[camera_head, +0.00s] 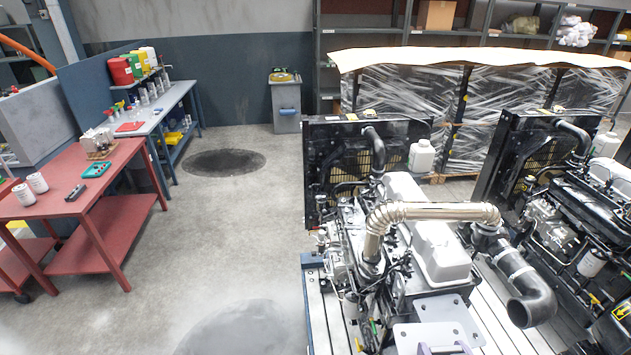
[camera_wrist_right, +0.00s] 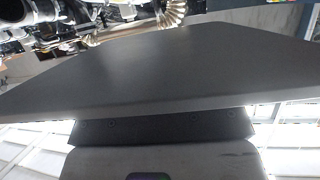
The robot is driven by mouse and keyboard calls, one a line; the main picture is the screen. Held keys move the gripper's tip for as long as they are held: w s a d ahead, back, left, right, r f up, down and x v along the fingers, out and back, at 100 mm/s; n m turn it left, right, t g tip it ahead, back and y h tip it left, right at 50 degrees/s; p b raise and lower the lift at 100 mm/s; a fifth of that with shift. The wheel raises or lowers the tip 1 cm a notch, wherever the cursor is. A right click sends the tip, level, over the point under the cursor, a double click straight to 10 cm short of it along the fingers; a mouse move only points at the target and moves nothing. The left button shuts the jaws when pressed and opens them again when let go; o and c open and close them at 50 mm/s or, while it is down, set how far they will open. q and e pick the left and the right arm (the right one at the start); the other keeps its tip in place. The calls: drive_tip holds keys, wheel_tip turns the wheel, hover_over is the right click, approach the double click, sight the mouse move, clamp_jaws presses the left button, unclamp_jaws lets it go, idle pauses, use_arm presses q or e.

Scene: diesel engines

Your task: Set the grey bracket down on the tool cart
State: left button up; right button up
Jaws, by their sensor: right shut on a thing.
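The grey bracket (camera_head: 447,308) is at the bottom of the head view, right of centre, with round holes in its plates. It appears in front of the near engine; whether it touches the engine I cannot tell. My right gripper (camera_head: 444,348) is shut on it, only its purple-tinted fingertips showing at the bottom edge. In the right wrist view, the bracket (camera_wrist_right: 160,70) fills most of the picture as a broad grey plate. A red cart-like table (camera_head: 97,208) with a lower shelf, likely the tool cart, stands at the left, far from this gripper. My left gripper is not in view.
The red top carries white cans (camera_head: 37,183), a small teal tray (camera_head: 75,193) and a small grey part (camera_head: 97,145); bare surface lies between them. A blue workbench (camera_head: 165,118) stands behind. Open floor (camera_head: 225,230) separates table and near engine (camera_head: 425,240). Another engine (camera_head: 570,220) stands right.

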drive_tip(key=a+r, duration=0.1)
drive_tip(key=r, duration=0.1)
drive_tip(key=w+a+r, duration=0.1)
drive_tip(key=r, duration=0.1)
drive_tip(key=w+a+r, duration=0.1)
drive_tip(key=shift+a+r, duration=0.4)
drive_tip(key=shift+w+a+r, duration=0.1)
drive_tip(key=shift+w+r, duration=0.1)
drive_tip(key=shift+r, duration=0.2)
drive_tip(key=shift+a+n, duration=0.1)
drive_tip(key=shift+n, duration=0.2)
